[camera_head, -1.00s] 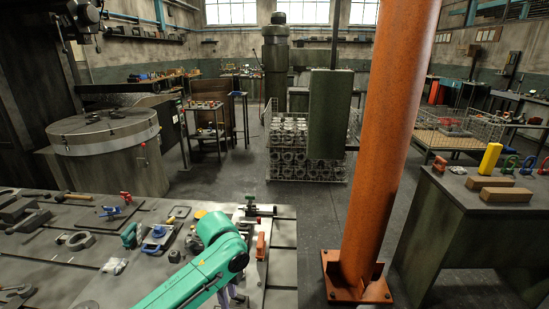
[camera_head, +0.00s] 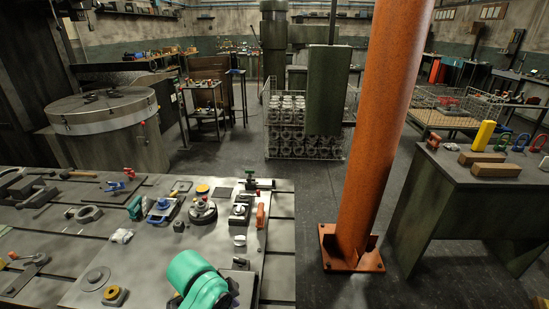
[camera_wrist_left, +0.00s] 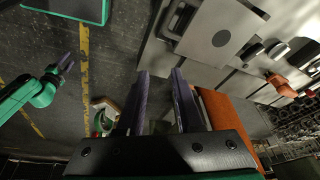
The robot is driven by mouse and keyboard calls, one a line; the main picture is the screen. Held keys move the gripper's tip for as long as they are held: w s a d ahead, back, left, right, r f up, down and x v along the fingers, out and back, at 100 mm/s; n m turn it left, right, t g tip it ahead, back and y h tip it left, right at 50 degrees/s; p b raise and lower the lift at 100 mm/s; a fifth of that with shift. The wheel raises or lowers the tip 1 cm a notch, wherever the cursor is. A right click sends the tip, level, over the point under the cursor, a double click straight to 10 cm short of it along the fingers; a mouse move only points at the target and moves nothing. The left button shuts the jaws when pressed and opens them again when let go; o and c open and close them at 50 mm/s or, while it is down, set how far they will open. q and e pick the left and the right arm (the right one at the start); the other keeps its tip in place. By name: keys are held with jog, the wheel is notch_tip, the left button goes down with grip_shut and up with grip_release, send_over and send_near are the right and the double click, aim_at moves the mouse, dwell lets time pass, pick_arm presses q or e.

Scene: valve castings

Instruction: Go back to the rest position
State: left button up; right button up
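In the head view my teal arm shows only as a rounded joint at the bottom edge, over the near part of the workbench (camera_head: 215,238); neither gripper shows there. In the left wrist view my left gripper (camera_wrist_left: 160,78) has its two dark purple fingers apart, with nothing seen between them. The view past them shows dark floor and the bench at an angle. My other teal arm enters that view from the left, with the right gripper (camera_wrist_left: 65,64) small at its end. Whether its fingers are open or shut is too small to tell.
The bench carries valve parts, a blue-based fixture (camera_head: 161,211), a round dark fixture (camera_head: 203,211) and a yellow-ringed part (camera_head: 114,296). An orange pillar (camera_head: 370,120) rises right of the bench. A side table (camera_head: 460,177) stands farther right, with open floor between.

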pick_arm(q)
jog(key=s+a+f+n+t+y, duration=0.2)
jog(key=s+a+n+y, duration=0.1)
jog(key=s+a+n, duration=0.95)
notch_tip(320, 180, down, 24)
jog(key=a+m+g, duration=0.1)
jog(key=m+g, duration=0.1)
jog(key=s+a+f+g, duration=0.1)
jog(key=s+a+f, duration=0.2)
jog(key=s+f, duration=1)
jog(key=s, duration=0.3)
jog(key=shift+s+f, duration=0.35)
